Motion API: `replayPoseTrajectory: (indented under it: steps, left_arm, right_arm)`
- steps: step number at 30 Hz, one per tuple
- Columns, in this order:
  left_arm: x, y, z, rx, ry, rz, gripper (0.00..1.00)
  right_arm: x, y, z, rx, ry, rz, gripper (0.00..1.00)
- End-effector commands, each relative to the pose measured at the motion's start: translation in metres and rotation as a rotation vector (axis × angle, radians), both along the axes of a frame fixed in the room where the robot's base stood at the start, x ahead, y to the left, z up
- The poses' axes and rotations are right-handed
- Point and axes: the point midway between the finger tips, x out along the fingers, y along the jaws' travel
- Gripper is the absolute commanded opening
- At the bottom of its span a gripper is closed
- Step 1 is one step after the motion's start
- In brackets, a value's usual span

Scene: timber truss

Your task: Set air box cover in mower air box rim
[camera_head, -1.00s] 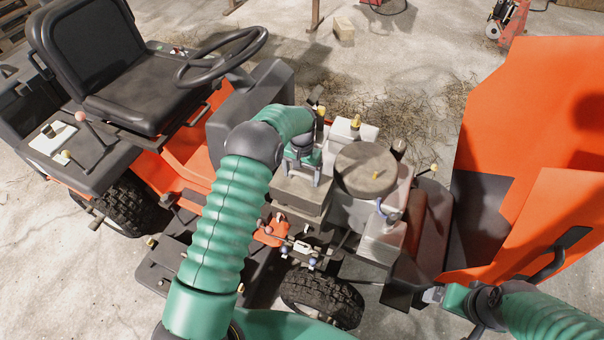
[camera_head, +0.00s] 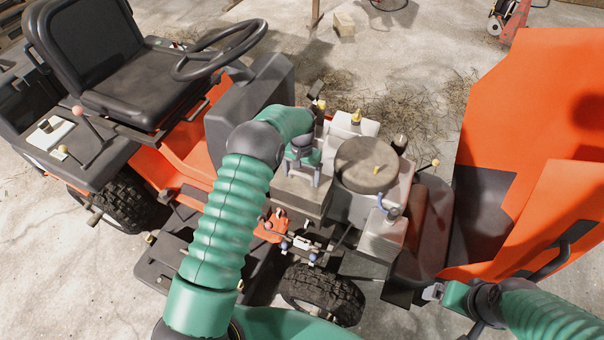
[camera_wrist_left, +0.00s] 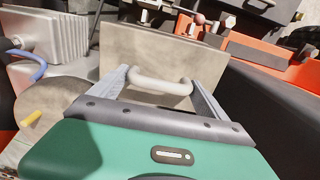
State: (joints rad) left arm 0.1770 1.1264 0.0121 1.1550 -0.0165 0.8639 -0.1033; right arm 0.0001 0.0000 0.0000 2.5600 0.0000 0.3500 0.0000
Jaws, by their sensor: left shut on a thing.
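The air box cover (camera_head: 302,191) is a grey-brown box-like lid with a pale handle (camera_wrist_left: 160,84) on top. My left gripper (camera_head: 302,166) is over it, with its fingers at the two ends of the handle and shut on it. In the left wrist view the left gripper (camera_wrist_left: 160,90) and the cover (camera_wrist_left: 146,52) show close up. The cover is at the engine, left of the round engine top. The air box rim is hidden by the cover, so I cannot tell whether the cover touches it. My right gripper (camera_head: 438,292) is low at the right; its fingers are too small to read.
The round engine top (camera_head: 366,165) with a yellow knob stands close right of the cover. The raised orange hood (camera_head: 520,150) is at the right. The steering wheel (camera_head: 220,50) and seat (camera_head: 110,75) are at the upper left. A front tyre (camera_head: 325,295) is below.

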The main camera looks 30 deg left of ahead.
Motion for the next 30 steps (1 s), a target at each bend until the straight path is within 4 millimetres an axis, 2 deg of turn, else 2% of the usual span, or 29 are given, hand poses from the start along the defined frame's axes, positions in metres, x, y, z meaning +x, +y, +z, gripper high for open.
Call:
replayPoseTrajectory:
  steps: [15,16,19,26,30]
  left_arm:
    - [0.000,0.000,-0.016,0.000,-0.001,0.000,0.14]
    - [0.001,0.000,-0.015,0.000,-0.002,0.000,0.89]
    - [0.000,0.000,-0.015,0.000,-0.001,0.000,1.00]
    - [0.000,0.000,-0.014,0.000,-0.001,0.000,1.00]
    - [0.002,0.000,0.002,0.000,-0.004,0.000,1.00]
  right_arm:
    - [0.000,0.000,-0.011,0.000,0.000,0.000,0.92]
    - [0.000,0.000,-0.010,0.000,0.000,0.000,0.92]
    - [0.000,0.000,-0.009,0.000,0.000,0.000,0.92]
    - [0.000,0.000,-0.009,0.000,0.000,0.000,0.92]
    - [0.000,0.000,-0.008,0.000,0.000,0.000,0.92]
